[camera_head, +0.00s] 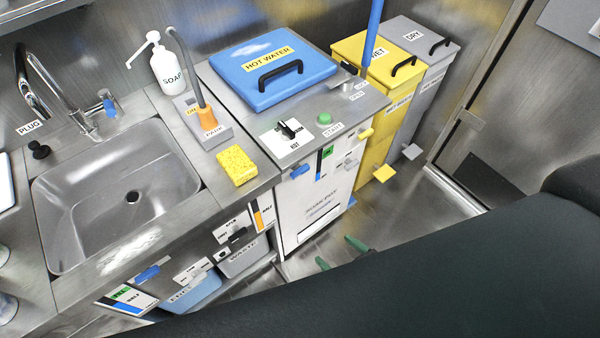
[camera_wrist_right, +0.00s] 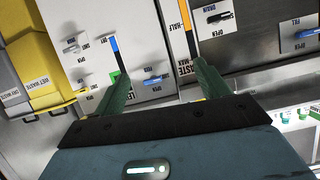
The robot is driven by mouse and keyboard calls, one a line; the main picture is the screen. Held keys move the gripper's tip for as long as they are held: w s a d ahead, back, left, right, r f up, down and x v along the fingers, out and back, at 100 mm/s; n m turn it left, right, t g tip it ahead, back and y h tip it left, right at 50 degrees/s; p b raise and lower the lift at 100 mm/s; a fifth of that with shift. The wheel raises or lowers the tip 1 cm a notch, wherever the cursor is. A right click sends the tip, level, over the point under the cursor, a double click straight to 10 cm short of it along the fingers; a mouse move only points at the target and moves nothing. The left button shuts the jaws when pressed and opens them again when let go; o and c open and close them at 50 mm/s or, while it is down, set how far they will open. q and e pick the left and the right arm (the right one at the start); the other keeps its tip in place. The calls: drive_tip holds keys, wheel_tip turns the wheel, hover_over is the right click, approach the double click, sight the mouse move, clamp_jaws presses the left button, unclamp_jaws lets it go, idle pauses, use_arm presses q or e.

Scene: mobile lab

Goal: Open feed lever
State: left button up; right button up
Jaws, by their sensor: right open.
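I cannot read a "feed" label on any lever, so I cannot tell which is the feed lever. The white machine front carries a blue lever (camera_head: 299,171), a grey lever (camera_head: 350,163) and a yellow lever (camera_head: 365,133). The right wrist view shows a blue lever (camera_wrist_right: 152,81) and a grey lever (camera_wrist_right: 73,48). My right gripper's green fingertips (camera_head: 340,254) show low before the machine, partly hidden by my dark arm. In the right wrist view the fingers (camera_wrist_right: 160,68) are apart and empty, with the blue lever between their lines, not visibly touched. My left gripper is not in view.
The sink cabinet left of the machine has another blue lever (camera_head: 147,273) and a black lever (camera_head: 237,235). Blue hot water lid (camera_head: 270,70), yellow bin (camera_head: 375,70) and grey bin (camera_head: 420,50) stand beyond. Yellow pedal (camera_head: 384,174) sticks out low. Floor (camera_head: 400,215) is clear.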

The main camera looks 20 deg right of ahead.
sight(302, 173)
drive_tip(key=shift+w+a+r+n+t+y+b, duration=0.25)
drive_tip(key=shift+w+r+t+b, duration=0.45)
drive_tip(key=shift+w, duration=2.9)
drive_tip(key=shift+w+a+r+t+y+b, duration=0.35)
drive_tip(key=shift+w+t+b, duration=0.45)
drive_tip(key=shift+w, duration=2.85)
drive_tip(key=shift+w+a+r+n+t+y+b, duration=0.2)
drive_tip(key=shift+w+r+t+b, duration=0.55)
drive_tip(key=shift+w, duration=2.85)
drive_tip(key=shift+f, duration=0.15)
